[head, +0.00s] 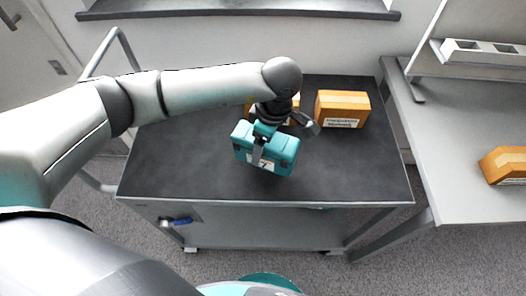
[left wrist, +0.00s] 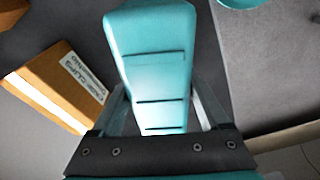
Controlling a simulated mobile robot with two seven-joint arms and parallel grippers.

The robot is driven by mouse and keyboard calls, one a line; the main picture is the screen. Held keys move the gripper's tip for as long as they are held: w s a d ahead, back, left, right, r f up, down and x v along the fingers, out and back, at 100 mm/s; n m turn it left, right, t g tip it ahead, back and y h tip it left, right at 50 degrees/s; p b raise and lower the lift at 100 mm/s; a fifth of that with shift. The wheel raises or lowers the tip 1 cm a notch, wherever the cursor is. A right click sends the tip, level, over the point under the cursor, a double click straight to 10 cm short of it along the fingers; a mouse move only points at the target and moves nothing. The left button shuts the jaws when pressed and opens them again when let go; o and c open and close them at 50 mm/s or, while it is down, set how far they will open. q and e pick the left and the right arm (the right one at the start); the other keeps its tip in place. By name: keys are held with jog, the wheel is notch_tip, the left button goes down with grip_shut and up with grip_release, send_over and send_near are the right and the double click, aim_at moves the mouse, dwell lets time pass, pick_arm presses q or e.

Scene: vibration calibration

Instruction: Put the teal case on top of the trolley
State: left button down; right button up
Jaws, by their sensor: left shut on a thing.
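The teal case (head: 268,148) is over the middle of the dark top of the trolley (head: 180,165) in the head view. My left gripper (head: 262,140) is shut on the case from above. The left wrist view shows the case (left wrist: 152,60) between the two fingers (left wrist: 160,110). I cannot tell whether the case's underside touches the trolley top or hangs a little above it. My right gripper is not in view.
An orange-brown labelled box (head: 342,108) stands on the trolley's back right. Another such box is mostly hidden behind my gripper. A grey bench (head: 465,130) stands to the right with a box (head: 505,165) on it. The trolley's left and front right top are clear.

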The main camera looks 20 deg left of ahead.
pick_arm(q)
jog(key=shift+f+b, duration=0.3)
jog(key=shift+f, duration=1.45)
jog(key=shift+f, duration=0.15)
grip_release()
jog(key=shift+r, duration=0.35)
jog(key=r, duration=0.3)
jog(key=d+r+p, duration=0.1)
jog(key=r, duration=0.7)
jog(key=shift+s+d+r+p, duration=0.15)
jog(key=shift+d+r+p, duration=0.1)
jog(key=shift+d+p, duration=0.15)
